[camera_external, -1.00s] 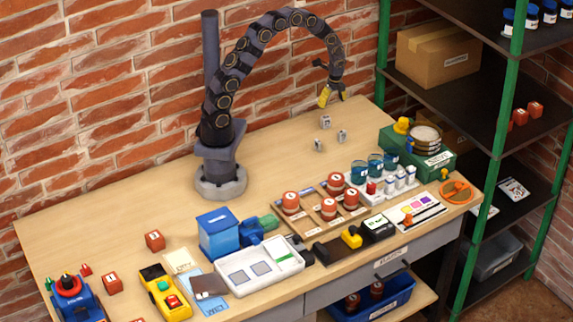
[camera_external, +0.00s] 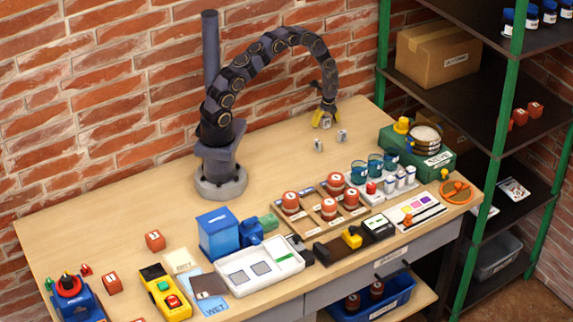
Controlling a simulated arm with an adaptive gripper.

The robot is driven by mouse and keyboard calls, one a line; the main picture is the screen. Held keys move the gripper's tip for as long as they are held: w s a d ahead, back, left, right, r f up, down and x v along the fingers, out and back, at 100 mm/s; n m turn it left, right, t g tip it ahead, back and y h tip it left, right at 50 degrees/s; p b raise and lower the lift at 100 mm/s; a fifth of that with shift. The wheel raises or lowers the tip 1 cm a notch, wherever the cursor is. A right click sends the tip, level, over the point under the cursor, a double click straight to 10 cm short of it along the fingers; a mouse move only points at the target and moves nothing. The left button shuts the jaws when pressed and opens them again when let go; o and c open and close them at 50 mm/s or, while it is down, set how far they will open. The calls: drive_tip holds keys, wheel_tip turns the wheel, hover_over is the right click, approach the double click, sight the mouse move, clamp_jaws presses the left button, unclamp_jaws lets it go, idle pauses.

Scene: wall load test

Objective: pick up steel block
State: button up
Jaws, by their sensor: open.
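My gripper (camera_external: 324,120) has yellow fingers and points down at the back of the table, right of my arm's base. It is open. A small grey block (camera_external: 325,124) shows between and just below the fingers; whether they touch it is too small to tell. Two more small grey blocks stand on the table in front of it, one at the left (camera_external: 318,145) and one at the right (camera_external: 342,136). The marks on these blocks are too small to read, so I cannot tell which is the steel block.
A green box (camera_external: 437,160) with a round sieve stands to the right. Blue-lidded jars (camera_external: 375,163) and red-orange jars (camera_external: 328,208) stand in front. A green-posted shelf (camera_external: 490,165) borders the right. The table's middle and left back (camera_external: 120,210) are clear.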

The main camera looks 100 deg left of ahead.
clamp_jaws()
idle(0.4)
